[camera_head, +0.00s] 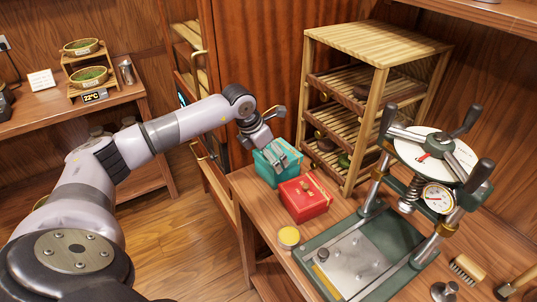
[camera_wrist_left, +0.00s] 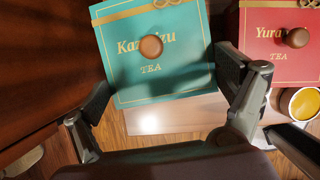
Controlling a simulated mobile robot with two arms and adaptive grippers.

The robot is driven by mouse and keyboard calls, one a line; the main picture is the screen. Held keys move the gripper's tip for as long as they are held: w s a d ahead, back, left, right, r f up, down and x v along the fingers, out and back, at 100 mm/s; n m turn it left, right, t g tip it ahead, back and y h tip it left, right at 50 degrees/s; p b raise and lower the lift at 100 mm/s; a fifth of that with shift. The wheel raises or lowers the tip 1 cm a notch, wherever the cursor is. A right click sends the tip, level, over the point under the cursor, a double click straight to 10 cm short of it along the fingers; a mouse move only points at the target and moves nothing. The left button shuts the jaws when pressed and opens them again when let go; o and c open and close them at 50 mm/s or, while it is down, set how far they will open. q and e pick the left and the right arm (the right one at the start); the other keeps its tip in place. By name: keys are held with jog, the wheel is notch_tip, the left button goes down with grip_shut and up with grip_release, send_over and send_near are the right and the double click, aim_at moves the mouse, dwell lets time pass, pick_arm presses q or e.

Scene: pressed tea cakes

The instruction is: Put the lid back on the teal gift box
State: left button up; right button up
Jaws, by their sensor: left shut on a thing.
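The teal gift box (camera_head: 264,170) stands on the wooden table, just behind the red box. My left gripper (camera_head: 279,155) is over it from above. In the left wrist view, a teal lid (camera_wrist_left: 185,35) with a brown round knob (camera_wrist_left: 151,47) and gold lettering lies between the two fingers of my left gripper (camera_wrist_left: 164,80). The fingers are closed on its opposite sides. I cannot tell whether the lid rests on the box or is slightly above it, since the gripper hides the join. My right gripper is in neither view.
A red gift box (camera_head: 305,198) stands close in front of the teal one. A yellow-topped round tin (camera_head: 289,237) and a green-based press (camera_head: 365,255) are nearer. A slatted wooden rack (camera_head: 375,45) stands close behind. Free tabletop around the boxes is narrow.

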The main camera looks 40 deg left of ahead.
pick_arm(q)
jog(key=shift+f+b, duration=0.55)
jog(key=shift+f, duration=0.15)
dwell(0.4)
dwell(0.3)
jog(key=o, duration=0.5)
jog(key=shift+r, duration=0.1)
jog(key=shift+r+p, duration=2.15)
jog(key=shift+r, duration=1.35)
grip_shut()
